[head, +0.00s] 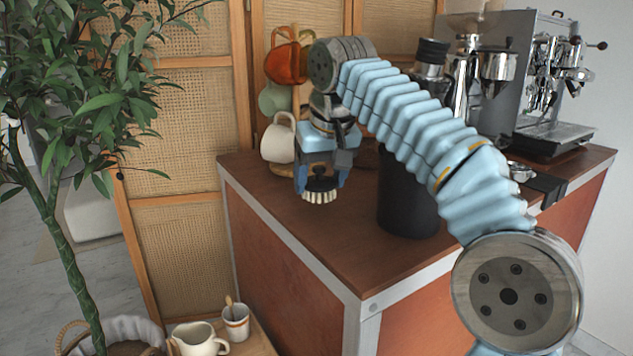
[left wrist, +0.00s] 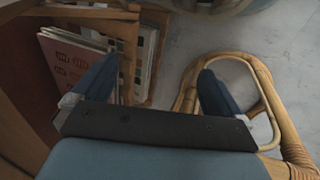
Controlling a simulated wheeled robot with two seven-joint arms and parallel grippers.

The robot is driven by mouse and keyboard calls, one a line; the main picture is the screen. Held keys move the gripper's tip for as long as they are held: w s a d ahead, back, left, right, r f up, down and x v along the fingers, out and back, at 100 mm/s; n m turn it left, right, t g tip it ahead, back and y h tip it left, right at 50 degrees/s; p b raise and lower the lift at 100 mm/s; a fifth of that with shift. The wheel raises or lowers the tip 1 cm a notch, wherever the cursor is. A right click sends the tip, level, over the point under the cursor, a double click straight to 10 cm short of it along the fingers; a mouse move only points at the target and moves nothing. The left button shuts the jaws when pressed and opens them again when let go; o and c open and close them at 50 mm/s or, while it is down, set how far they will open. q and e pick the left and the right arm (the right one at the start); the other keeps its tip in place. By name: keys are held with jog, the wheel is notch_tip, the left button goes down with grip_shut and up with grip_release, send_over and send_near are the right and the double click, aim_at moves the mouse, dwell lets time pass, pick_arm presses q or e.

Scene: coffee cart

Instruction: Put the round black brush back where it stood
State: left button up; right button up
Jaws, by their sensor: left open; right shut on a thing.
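The round black brush (head: 320,188) with pale bristles is in my right gripper (head: 320,180), in the head view. The gripper points down and is shut on the brush, with the bristles facing down. The brush appears above the left part of the brown cart top (head: 290,208); I cannot tell the exact gap. My left gripper (left wrist: 155,95) shows only in the left wrist view. It is open and empty, above the floor area beside a rattan frame and some magazines.
A black bin (head: 405,200) stands on the cart right of the brush. Mugs hang behind, a cream one (head: 279,142) and an orange one (head: 287,62). The espresso machine (head: 550,90) is at the back right. A plant (head: 75,90) stands at left. The cart's front left corner is clear.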

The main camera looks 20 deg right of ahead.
aim_at(318, 178)
jog(key=shift+w+d+f, duration=0.1)
jog(key=shift+w+f, duration=0.15)
jog(key=shift+w, duration=0.3)
jog(key=shift+w+f, duration=0.2)
jog(key=shift+w, duration=0.3)
jog(key=shift+s+f+b, duration=0.1)
jog(key=shift+f+b, duration=0.2)
jog(key=shift+f, duration=0.85)
jog(key=shift+f, duration=0.3)
jog(key=o, duration=1)
